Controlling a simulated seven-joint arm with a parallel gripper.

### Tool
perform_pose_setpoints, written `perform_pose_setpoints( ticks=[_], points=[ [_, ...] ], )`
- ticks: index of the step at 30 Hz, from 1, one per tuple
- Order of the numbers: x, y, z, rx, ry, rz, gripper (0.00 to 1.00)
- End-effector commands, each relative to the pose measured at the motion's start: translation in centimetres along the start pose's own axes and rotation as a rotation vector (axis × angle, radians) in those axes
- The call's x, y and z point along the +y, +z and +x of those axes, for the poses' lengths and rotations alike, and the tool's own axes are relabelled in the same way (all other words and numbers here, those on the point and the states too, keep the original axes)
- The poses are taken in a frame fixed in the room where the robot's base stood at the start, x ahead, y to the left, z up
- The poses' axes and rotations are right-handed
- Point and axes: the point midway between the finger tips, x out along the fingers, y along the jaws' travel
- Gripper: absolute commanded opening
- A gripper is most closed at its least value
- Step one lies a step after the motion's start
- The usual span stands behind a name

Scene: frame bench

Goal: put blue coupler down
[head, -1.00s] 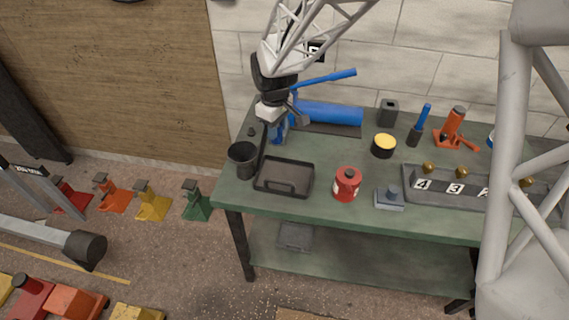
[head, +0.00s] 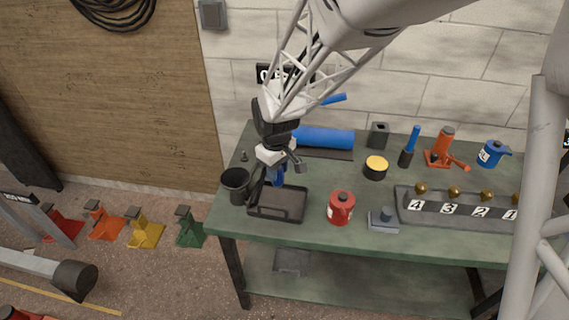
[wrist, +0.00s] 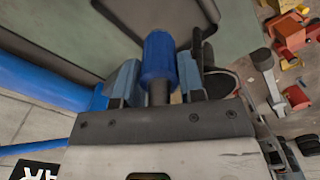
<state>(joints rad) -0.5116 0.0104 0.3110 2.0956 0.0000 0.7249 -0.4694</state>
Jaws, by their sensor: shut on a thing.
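My gripper (head: 274,176) is shut on the blue coupler (wrist: 159,58). In the wrist view the coupler is a short blue cylinder with a dark stem, between the two fingers. In the head view, the coupler (head: 276,174) shows as a small blue patch below the wrist, partly hidden by my gripper. It appears over the back left part of the black tray (head: 305,204); I cannot tell its exact height. The tray's bare floor shows, and its dark rim also shows in the wrist view.
A dark cup (head: 236,185) stands close left of the tray, a red can (head: 341,208) to its right. A large blue cylinder (head: 325,137) lies behind. A yellow-topped tin (head: 376,167) and a numbered rack (head: 455,212) stand further right on the green bench (head: 330,238).

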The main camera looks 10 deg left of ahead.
Motion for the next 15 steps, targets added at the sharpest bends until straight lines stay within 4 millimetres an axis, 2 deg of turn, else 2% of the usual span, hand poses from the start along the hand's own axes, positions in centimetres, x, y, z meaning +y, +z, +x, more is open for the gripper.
perform_pose_setpoints(
  ticks=[9,15],
  points=[
    [0.0,0.0,4.1,0.000,0.000,0.000,0.08],
    [0.0,0.0,4.8,0.000,0.000,0.000,0.08]
  ],
)
